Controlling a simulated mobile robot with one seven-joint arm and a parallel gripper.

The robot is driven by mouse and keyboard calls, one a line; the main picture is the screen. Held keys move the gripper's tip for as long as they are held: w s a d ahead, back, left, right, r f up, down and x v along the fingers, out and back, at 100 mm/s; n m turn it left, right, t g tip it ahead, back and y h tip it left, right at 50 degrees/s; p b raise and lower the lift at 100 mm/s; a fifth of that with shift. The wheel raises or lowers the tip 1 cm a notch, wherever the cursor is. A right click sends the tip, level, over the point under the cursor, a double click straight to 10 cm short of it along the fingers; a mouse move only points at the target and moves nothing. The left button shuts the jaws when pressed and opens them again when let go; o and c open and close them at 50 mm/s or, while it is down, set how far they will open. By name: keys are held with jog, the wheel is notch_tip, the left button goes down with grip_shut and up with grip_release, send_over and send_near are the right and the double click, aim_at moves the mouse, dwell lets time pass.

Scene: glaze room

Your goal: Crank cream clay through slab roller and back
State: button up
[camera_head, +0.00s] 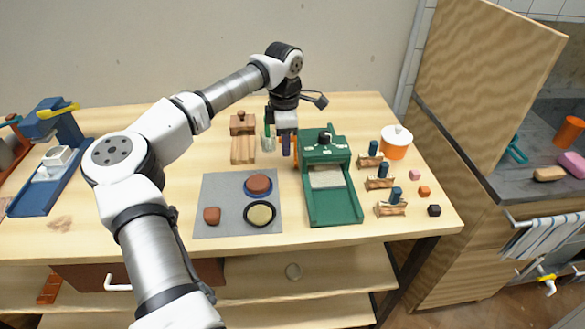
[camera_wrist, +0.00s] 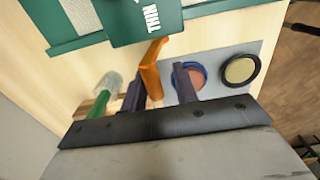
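The green slab roller (camera_head: 334,207) stands on the table, with its long bed toward the front. The cream clay (camera_head: 326,179) lies flat on the bed against the front of the roller housing; whether part is under it is hidden. It also shows in the wrist view (camera_wrist: 80,14). The orange crank (camera_wrist: 151,72) is on the roller's left side and also shows in the head view (camera_head: 295,152). My gripper (camera_wrist: 160,90) is open, pointing down beside the roller. The crank handle lies between its fingers, nearer the left one in the wrist view; firm contact cannot be seen.
Left of the roller are a grey mat (camera_head: 217,222) with clay and two round dishes, wooden blocks (camera_head: 243,150) and a glass with a green tool (camera_wrist: 96,110). Right are small wooden stands (camera_head: 391,205), an orange pot (camera_head: 396,146) and small cubes (camera_head: 425,191).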

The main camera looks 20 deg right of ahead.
jog(key=shift+s+a+b, duration=0.2)
jog(key=shift+s+b, duration=0.05)
jog(key=shift+s, duration=0.45)
jog(key=shift+s+a+b, duration=0.2)
jog(key=shift+s+b, duration=0.05)
jog(key=shift+s, duration=0.4)
jog(key=s, duration=0.1)
jog(key=b, duration=0.1)
jog(key=s+f, duration=0.1)
jog(key=shift+s+a+f+b, duration=0.1)
jog(key=shift+s+a+b, duration=0.2)
jog(key=shift+a, duration=0.05)
